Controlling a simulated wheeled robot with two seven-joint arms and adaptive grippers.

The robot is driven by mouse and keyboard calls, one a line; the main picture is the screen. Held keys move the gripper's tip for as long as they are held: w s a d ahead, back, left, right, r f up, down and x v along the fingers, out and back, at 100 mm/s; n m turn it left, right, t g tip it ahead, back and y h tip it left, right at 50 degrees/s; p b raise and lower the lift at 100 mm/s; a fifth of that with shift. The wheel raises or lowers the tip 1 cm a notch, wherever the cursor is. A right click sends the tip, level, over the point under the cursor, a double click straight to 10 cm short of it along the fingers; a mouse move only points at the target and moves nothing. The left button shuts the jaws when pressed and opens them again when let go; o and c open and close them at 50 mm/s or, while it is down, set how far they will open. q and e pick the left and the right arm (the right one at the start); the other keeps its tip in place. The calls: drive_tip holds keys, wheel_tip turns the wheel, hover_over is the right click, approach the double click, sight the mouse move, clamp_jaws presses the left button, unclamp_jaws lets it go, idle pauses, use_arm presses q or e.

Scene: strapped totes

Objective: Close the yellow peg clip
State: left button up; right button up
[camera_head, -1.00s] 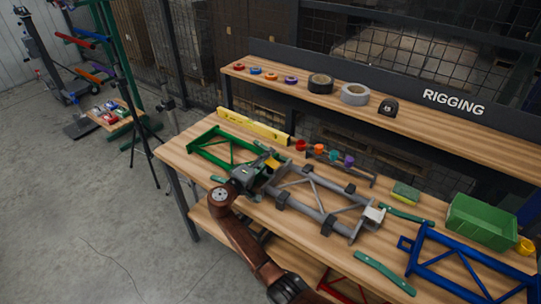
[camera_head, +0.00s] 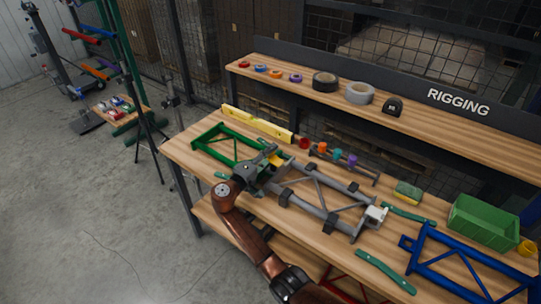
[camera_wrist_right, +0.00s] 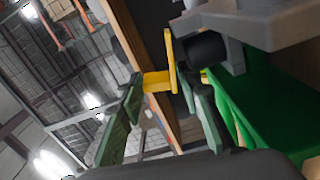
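The yellow peg clip (camera_head: 275,160) is at the upper left end of the grey tubular frame (camera_head: 318,207), partly hidden by my right gripper (camera_head: 265,160). In the right wrist view the clip (camera_wrist_right: 169,62) shows as an upright yellow plate with a short tab, beside a dark round part of the frame. My right gripper (camera_wrist_right: 162,96) has its two green fingers apart, with the tab at the gap between their tips. I cannot tell whether a fingertip touches it. My left gripper is not in view.
A green frame (camera_head: 224,137) lies behind left, with a yellow level (camera_head: 258,123) beyond it. A rack of coloured cups (camera_head: 338,155) stands behind the grey frame. A blue frame (camera_head: 448,257), green bin (camera_head: 485,222) and green strips (camera_head: 385,272) lie to the right.

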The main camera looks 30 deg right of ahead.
drive_tip(key=shift+o, duration=0.4)
drive_tip(key=shift+f, duration=0.25)
drive_tip(key=shift+s+a, duration=0.15)
drive_tip(key=shift+a, duration=0.05)
drive_tip(key=v, duration=0.7)
drive_tip(key=shift+a+r, duration=0.15)
drive_tip(key=shift+a, duration=0.15)
drive_tip(key=shift+s, duration=0.1)
